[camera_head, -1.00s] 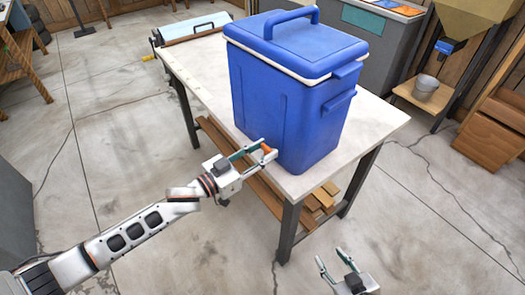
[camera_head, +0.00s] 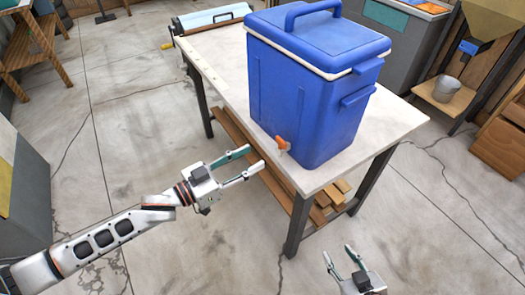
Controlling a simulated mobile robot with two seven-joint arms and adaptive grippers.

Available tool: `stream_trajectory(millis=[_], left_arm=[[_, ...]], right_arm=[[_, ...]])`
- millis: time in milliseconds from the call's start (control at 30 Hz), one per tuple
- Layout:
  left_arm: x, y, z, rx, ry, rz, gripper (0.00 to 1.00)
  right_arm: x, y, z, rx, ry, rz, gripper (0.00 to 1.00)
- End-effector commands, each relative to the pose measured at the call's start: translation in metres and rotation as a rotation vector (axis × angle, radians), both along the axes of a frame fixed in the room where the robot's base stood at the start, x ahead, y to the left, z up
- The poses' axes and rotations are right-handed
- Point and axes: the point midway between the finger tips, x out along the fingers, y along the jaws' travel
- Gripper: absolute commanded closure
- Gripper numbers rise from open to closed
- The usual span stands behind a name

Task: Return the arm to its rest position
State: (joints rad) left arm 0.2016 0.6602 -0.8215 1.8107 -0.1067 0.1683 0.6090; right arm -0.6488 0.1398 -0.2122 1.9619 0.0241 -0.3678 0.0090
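My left arm comes in from the left, and its gripper (camera_head: 250,162) is open and empty. It is in front of the table's near edge, apart from the blue cooler. My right gripper (camera_head: 340,257) shows at the bottom, its two fingers apart and nothing between them. The blue cooler (camera_head: 290,105) stands upright on the table, its lid shut and its handle raised. A small orange tap (camera_head: 281,142) sticks out low on its near side, clear of my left fingers.
The white-topped table (camera_head: 222,75) has dark legs and a lower shelf with wood pieces (camera_head: 325,200). A roller device (camera_head: 212,18) is at its far end. A grey bucket (camera_head: 446,88) stands at the right. Grey floor is open around my arms.

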Motion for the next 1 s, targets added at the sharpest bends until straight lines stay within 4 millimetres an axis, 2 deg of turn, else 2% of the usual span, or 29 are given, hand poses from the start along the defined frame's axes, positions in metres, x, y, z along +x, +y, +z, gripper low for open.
stream_trajectory(millis=[200,767,867,1000], left_arm=[[-0.012,0.015,0.0,0.001,-0.002,0.0,0.61],[-0.013,0.015,0.0,0.001,-0.001,0.001,0.61],[-0.016,0.013,-0.005,-0.001,0.004,0.019,0.61],[-0.026,0.012,-0.026,0.013,0.03,0.109,0.61]], right_arm=[[0.0,0.0,0.0,0.0,0.0,0.0,0.6],[0.0,0.001,0.0,0.001,-0.001,0.0,0.6],[0.0,0.001,0.0,0.002,-0.001,0.0,0.6],[0.0,0.001,0.001,0.003,-0.001,0.0,0.6]])
